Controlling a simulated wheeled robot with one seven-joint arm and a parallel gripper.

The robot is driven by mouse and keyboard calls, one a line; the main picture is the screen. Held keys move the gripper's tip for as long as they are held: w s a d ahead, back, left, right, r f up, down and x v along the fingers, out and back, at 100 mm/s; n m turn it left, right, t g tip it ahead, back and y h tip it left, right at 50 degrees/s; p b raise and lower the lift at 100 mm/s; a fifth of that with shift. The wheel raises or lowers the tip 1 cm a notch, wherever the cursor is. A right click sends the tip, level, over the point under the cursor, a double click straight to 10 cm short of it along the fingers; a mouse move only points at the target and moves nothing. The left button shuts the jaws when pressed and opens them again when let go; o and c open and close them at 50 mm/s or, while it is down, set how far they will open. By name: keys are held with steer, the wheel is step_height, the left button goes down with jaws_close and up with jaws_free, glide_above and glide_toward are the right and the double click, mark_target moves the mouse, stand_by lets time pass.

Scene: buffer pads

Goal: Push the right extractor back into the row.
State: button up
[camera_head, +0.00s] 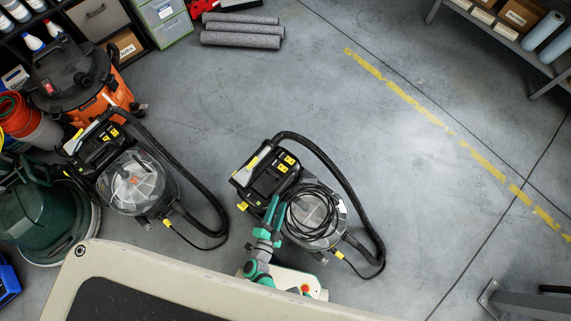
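The right extractor (318,215) stands on the open floor near the middle, with a black and yellow control head, a clear tank, a coiled black cord on top and a hose looping around its right side. The left extractor (133,182) looks alike and stands at the left beside other machines. My green and grey arm reaches up from the bottom to the right extractor's near left side. My gripper (276,207) is at or very close to its body, between the control head and the tank. Its fingers are too small to make out, and I cannot tell whether it touches.
An orange and black vacuum (93,92) and a dark green machine (42,212) stand at left. Grey rolls (242,32) lie at the top. A pale panel (180,266) covers the lower left foreground.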

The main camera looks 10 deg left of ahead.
mark_target(285, 182)
steer(key=shift+m+h, duration=0.4)
steer(key=shift+m, duration=0.2)
steer(key=w+f, duration=0.2)
steer(key=w, duration=0.2)
steer(key=w+f, duration=0.2)
steer(key=w, duration=0.2)
steer(key=w+f, duration=0.2)
steer(key=w, duration=0.1)
steer(key=shift+w, duration=0.4)
jaws_close()
